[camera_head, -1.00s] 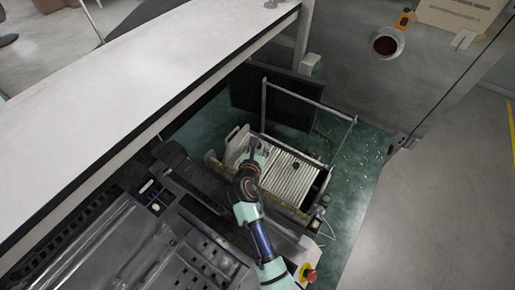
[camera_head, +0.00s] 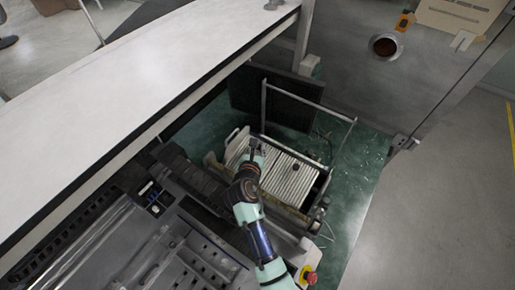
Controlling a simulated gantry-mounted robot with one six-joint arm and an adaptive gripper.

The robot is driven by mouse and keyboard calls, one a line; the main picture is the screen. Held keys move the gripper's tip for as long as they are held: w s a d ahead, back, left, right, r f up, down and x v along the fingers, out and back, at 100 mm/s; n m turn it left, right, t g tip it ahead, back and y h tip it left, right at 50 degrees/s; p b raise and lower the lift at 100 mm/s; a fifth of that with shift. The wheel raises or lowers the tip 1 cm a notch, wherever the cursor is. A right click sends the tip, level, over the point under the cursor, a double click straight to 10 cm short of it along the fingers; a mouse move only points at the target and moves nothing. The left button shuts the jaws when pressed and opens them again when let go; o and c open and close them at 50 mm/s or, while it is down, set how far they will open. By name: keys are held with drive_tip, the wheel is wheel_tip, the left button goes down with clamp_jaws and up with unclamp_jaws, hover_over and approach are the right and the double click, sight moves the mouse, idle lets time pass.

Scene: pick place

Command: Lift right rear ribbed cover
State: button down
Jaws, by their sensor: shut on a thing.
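A pale ribbed cover (camera_head: 290,178) lies in a frame on the green floor, right of the dark machine. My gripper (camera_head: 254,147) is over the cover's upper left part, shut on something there. The gripped part is small and mostly hidden by the gripper, so I cannot tell exactly where the fingers hold it. My wrist and arm cross the lower left part of the cover and hide some of it.
A metal rail frame (camera_head: 310,103) stands behind the cover. A dark panel (camera_head: 275,100) is behind it. A long white table (camera_head: 130,90) runs along the upper left. A dark machine (camera_head: 130,240) fills the lower left. A red button (camera_head: 311,278) is at the bottom.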

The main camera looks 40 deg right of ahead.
drive_tip(key=shift+s+a+r+n+t+h+b, duration=0.15)
drive_tip(key=shift+a+r+n+t+h+b, duration=0.25)
drive_tip(key=shift+a+r+h+b, duration=0.6)
drive_tip(key=a+h+b, duration=0.1)
drive_tip(key=a+r+t+h+b, duration=0.1)
drive_tip(key=b, duration=0.1)
drive_tip(key=shift+s+r+n+t, duration=0.1)
drive_tip(key=shift+s+n+t, duration=0.2)
drive_tip(key=shift+n, duration=0.1)
drive_tip(key=shift+a+r+h+b, duration=0.25)
drive_tip(key=shift+r+h+b, duration=0.05)
drive_tip(key=shift+h+b, duration=0.25)
drive_tip(key=shift+s, duration=0.1)
drive_tip(key=c, duration=1)
unclamp_jaws()
drive_tip(key=v, duration=1.2)
